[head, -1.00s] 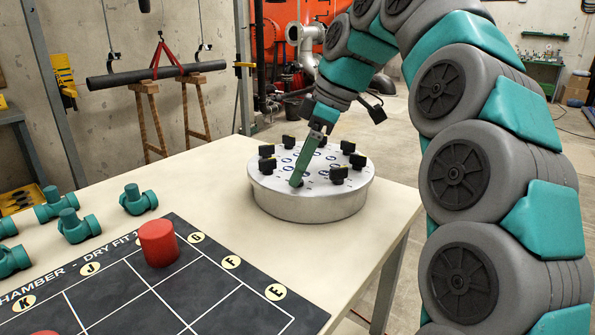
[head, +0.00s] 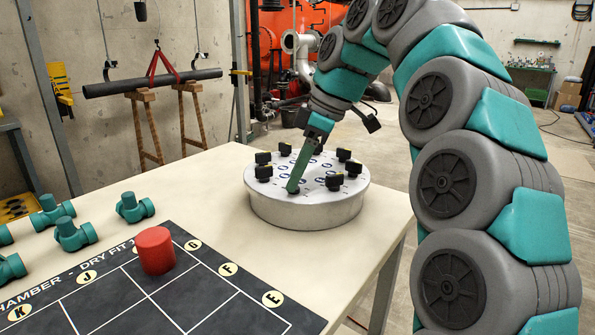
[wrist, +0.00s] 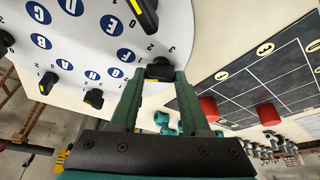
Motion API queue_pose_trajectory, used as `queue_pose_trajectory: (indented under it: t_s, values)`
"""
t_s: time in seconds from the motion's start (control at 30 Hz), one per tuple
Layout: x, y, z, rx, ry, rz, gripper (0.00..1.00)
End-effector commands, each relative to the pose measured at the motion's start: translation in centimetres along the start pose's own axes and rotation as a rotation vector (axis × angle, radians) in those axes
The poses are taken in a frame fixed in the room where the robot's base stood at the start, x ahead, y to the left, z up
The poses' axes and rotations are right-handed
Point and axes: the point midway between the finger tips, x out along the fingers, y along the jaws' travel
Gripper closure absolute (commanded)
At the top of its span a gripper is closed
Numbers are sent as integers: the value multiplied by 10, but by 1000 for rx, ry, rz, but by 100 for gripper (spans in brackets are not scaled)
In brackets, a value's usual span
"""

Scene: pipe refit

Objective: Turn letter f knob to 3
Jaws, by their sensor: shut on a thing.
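A round grey-white drum (head: 305,210) stands on the table, with black knobs and blue letter discs on its top. My gripper (head: 292,188) reaches down to the drum's near edge. In the wrist view its two green fingers (wrist: 160,77) are shut on a black knob (wrist: 160,68), one finger on each side. The fingers hide part of this knob, and I cannot tell its pointer's setting. A blue letter disc (wrist: 125,55) lies beside it, but its letter is too small to read surely. Another knob (wrist: 144,14) with a yellow mark stands nearby.
Other knobs (head: 333,182) stand around the drum's rim close to my gripper. Teal pipe fittings (head: 134,207) lie at the table's left. The pale tabletop around the drum is clear.

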Motion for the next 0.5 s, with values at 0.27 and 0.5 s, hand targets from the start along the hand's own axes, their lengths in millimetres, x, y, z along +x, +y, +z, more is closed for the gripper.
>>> queue_pose_trajectory:
  t_s: [0.27,0.5]
  values:
    - [0,0,0,2,0,1,100]
    - [0,-1,1,50,-1,19,100]
